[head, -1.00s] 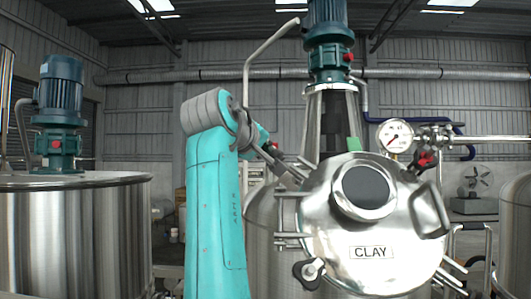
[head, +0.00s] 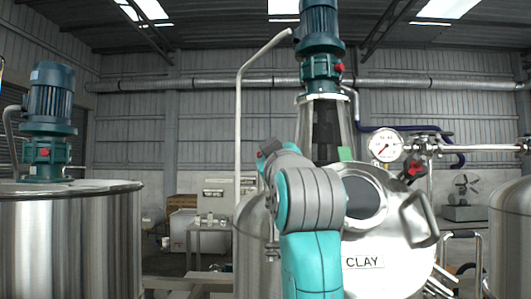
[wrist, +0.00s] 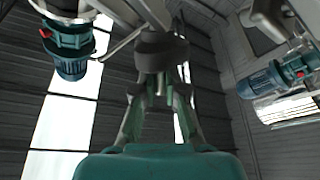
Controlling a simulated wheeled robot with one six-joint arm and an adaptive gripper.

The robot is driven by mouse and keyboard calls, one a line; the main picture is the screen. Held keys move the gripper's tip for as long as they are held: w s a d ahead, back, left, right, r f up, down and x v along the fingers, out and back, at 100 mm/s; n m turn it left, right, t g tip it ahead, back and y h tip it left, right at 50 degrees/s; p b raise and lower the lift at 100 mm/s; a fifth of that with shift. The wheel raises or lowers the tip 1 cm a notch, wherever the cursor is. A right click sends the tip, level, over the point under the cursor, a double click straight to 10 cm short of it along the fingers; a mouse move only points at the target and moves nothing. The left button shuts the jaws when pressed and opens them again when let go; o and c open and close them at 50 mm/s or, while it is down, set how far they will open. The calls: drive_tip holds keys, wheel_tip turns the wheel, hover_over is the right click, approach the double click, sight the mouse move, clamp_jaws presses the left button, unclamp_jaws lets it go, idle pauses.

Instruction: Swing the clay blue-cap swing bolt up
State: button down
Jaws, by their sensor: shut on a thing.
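The tank lid (head: 390,262) marked CLAY faces me in the head view, with a round dark window in it. My teal arm covers its left side, and my gripper is hidden behind the arm there. In the wrist view my gripper (wrist: 162,82) points up, its two fingers closing on a dark, round, knob-like cap (wrist: 162,47), which I take to be the swing bolt's. The cap looks dark grey; no blue can be made out. How far the bolt is tilted cannot be told.
A motor (head: 320,70) rises above the tank, with a pressure gauge (head: 386,146) to its right. A bent pipe (head: 239,130) stands left of it. Another tank (head: 70,245) is at the left. A handle (head: 421,220) sticks out from the lid's right side.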

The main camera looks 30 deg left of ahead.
drive_tip(key=shift+s+d+f, duration=0.1)
drive_tip(key=shift+s+d, duration=0.1)
drive_tip(key=shift+d, duration=0.35)
drive_tip(key=c, duration=1.2)
unclamp_jaws()
drive_tip(key=v, duration=1.2)
